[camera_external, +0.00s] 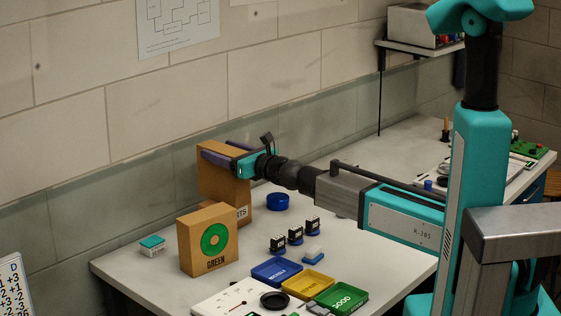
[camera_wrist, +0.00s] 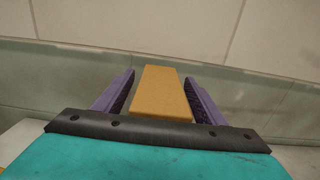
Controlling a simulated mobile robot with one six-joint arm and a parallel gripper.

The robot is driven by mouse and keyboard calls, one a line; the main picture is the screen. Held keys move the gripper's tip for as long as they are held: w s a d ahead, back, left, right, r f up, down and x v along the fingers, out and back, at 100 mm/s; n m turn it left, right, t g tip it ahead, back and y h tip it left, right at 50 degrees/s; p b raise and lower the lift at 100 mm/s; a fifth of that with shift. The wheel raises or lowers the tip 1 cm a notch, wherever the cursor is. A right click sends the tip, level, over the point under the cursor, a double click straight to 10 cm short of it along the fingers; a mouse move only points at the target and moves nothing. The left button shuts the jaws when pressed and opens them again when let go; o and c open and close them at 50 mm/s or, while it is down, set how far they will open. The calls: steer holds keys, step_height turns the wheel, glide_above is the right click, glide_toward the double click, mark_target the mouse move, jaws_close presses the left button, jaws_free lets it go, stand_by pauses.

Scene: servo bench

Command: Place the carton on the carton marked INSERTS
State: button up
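A tan carton (camera_external: 222,178) stands upright near the wall. It also shows between the fingers in the wrist view (camera_wrist: 163,90). The carton marked INSERTS (camera_external: 243,214) shows low at its right side, with only the letters "TS" readable. The upper carton appears to rest on it, but most of that contact is hidden. My gripper (camera_external: 219,154) has its purple fingers on either side of the upper carton near its top. In the wrist view the fingers (camera_wrist: 160,76) stand apart from the carton's sides, with a clear gap at the left, so it looks open.
A carton marked GREEN (camera_external: 208,240) stands in front, close by. A small teal-topped box (camera_external: 152,245) lies at left. A blue round dish (camera_external: 277,201), several servos (camera_external: 296,235) and blue (camera_external: 276,271), yellow (camera_external: 308,284) and green (camera_external: 342,299) trays lie right. The wall is close behind.

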steer(key=shift+r, duration=0.15)
steer(key=v, duration=0.7)
steer(key=shift+s+d, duration=0.2)
stand_by(0.5)
steer(key=shift+r, duration=0.1)
stand_by(0.7)
